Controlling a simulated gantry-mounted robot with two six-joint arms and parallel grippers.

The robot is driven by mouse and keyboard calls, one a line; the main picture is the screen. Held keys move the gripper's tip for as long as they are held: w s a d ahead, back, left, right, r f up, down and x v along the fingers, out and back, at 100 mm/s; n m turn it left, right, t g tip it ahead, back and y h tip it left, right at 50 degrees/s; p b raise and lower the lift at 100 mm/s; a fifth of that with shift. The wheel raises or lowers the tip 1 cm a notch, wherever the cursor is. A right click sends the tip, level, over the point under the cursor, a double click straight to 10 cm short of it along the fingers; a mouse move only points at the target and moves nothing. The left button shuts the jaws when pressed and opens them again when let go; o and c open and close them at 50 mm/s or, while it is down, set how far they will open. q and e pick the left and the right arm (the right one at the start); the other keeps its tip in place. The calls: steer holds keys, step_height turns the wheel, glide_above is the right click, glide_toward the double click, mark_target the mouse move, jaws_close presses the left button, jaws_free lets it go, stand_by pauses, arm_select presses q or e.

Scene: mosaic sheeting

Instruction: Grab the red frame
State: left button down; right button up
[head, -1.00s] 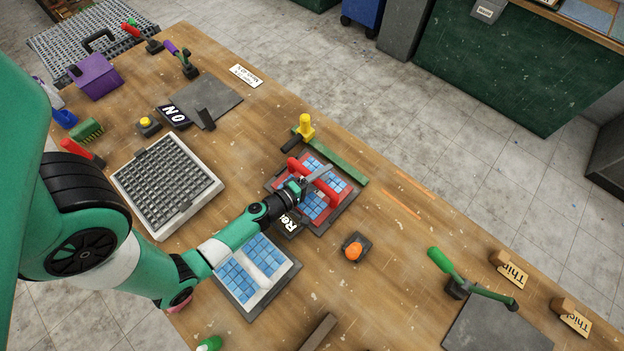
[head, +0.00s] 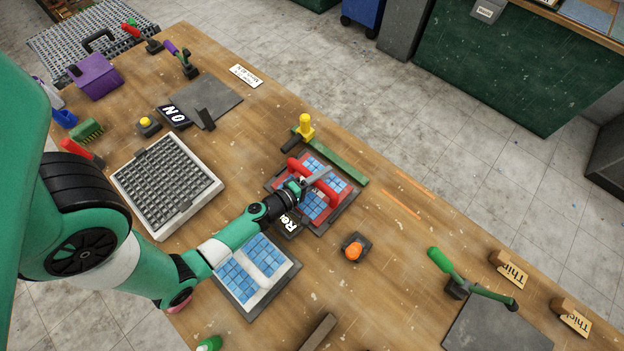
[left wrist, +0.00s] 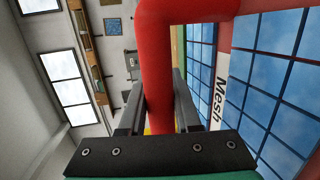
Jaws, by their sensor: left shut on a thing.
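The red frame (head: 328,219) has a thick raised red handle and holds blue square tiles. It lies on a dark grey base (head: 346,214) near the middle of the table. My left gripper (head: 304,184) is at the handle, coming in from the left. In the left wrist view my left gripper (left wrist: 160,105) is shut on the red handle (left wrist: 163,60), with one finger on each side. Blue tiles and a white "Mesh" label show to the right there. The arm hides part of the frame. My right gripper is not in view.
A tray of blue tiles (head: 291,270) lies in front of the frame. An orange button (head: 354,250) is to the right. A green strip (head: 335,162) and a yellow-handled tool (head: 305,127) lie behind. A grey grid tray (head: 117,174) is at the left.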

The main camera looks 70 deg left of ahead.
arm_select(q)
steer(key=shift+r, duration=0.1)
stand_by(0.7)
steer(key=shift+r+p, duration=0.55)
step_height(320, 180, up, 3)
steer(key=p, duration=0.2)
steer(key=shift+f+p, duration=0.1)
steer(key=shift+p, duration=0.2)
steer(key=s+d+r+p, duration=0.2)
steer(key=s+d+r, duration=0.1)
steer(key=d, duration=0.3)
steer(key=s+d+r+p, duration=0.2)
steer(key=s+d+r, duration=0.1)
steer(key=d+r, duration=0.3)
steer(key=shift+d, duration=0.35)
